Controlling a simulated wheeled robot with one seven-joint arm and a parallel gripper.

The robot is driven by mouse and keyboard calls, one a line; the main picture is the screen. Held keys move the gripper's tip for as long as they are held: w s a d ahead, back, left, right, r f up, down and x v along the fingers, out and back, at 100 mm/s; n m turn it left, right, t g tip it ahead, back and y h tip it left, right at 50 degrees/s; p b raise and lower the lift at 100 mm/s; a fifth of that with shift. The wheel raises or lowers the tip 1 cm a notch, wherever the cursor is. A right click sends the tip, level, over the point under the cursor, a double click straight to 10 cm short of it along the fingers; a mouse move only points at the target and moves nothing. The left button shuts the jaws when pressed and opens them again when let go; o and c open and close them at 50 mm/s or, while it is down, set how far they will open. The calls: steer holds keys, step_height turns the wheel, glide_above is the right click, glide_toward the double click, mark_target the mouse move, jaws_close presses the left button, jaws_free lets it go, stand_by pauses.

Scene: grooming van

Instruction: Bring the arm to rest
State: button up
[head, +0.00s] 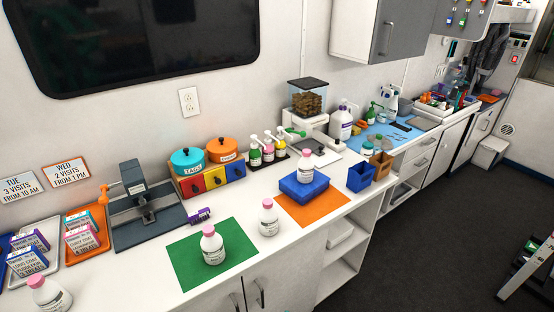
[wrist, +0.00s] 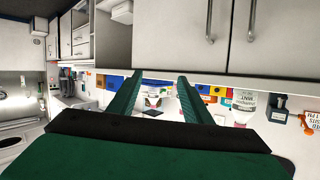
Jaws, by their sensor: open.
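My gripper (wrist: 160,77) shows in the wrist view with its two green fingers spread apart. Nothing is held between them. Behind the fingers are the counter's cabinet doors (wrist: 268,35) and, apart from the fingers, several small counter items. A white bottle (wrist: 243,100) stands out to the right of the fingers. I do not make out my gripper over the counter in the head view.
The white counter (head: 150,265) holds a green mat (head: 188,262) with a pink-capped bottle (head: 213,245), another such bottle (head: 268,217), and an orange mat (head: 325,212) with a blue box (head: 303,187) and bottle on top. Dark floor (head: 440,220) is open at right.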

steer(key=s+a+n, duration=0.1)
steer(key=s+a, duration=0.2)
steer(key=s, duration=0.9)
steer(key=s+a+t+y, duration=0.1)
steer(key=s+a, duration=0.2)
steer(key=s, duration=0.9)
steer(key=shift+s+n, duration=0.2)
steer(key=shift+n, duration=0.2)
